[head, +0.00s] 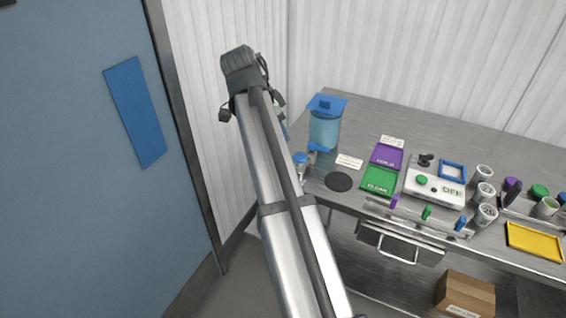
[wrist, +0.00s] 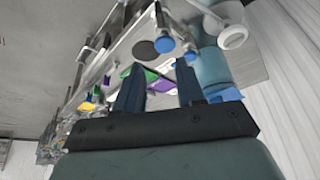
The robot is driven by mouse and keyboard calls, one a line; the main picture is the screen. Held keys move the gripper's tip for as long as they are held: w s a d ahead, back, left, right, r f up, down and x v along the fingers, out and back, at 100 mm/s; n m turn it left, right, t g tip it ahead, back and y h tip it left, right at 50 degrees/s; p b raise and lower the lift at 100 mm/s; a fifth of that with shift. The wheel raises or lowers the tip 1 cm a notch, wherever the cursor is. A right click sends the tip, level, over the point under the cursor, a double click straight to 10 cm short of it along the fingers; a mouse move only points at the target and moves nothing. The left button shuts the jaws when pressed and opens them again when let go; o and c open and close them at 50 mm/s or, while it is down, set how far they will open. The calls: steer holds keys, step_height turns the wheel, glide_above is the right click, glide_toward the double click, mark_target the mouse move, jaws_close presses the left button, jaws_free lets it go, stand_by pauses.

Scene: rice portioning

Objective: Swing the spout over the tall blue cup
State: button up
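A dispenser with a clear blue body (head: 325,128) and a blue lid stands at the table's back left. A blue piece (head: 319,148) sits at its base, and a blue-topped metallic part (head: 300,159) stands just in front; I cannot tell which is the spout. In the wrist view, blue-tipped parts (wrist: 165,45) show beyond my fingers, beside the dispenser body (wrist: 212,68). My gripper (wrist: 158,88) is open, its two dark fingers apart with nothing clearly between them. My arm mostly hides it in the head view. I cannot clearly identify the tall blue cup.
A black disc (head: 339,181) lies in front of the dispenser. Purple (head: 387,156) and green (head: 379,181) trays, a white control box (head: 435,188), grey cups (head: 485,191) and a yellow tray (head: 534,241) stand to the right. The table's back strip is clear.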

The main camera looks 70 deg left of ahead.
steer(key=f, duration=0.4)
steer(key=w+f, duration=0.1)
steer(key=f, duration=0.3)
steer(key=a+f, duration=0.1)
steer(key=f, duration=0.3)
steer(key=shift+w+f, duration=0.25)
steer(key=shift+w, duration=0.15)
steer(key=shift+c, duration=0.4)
jaws_close()
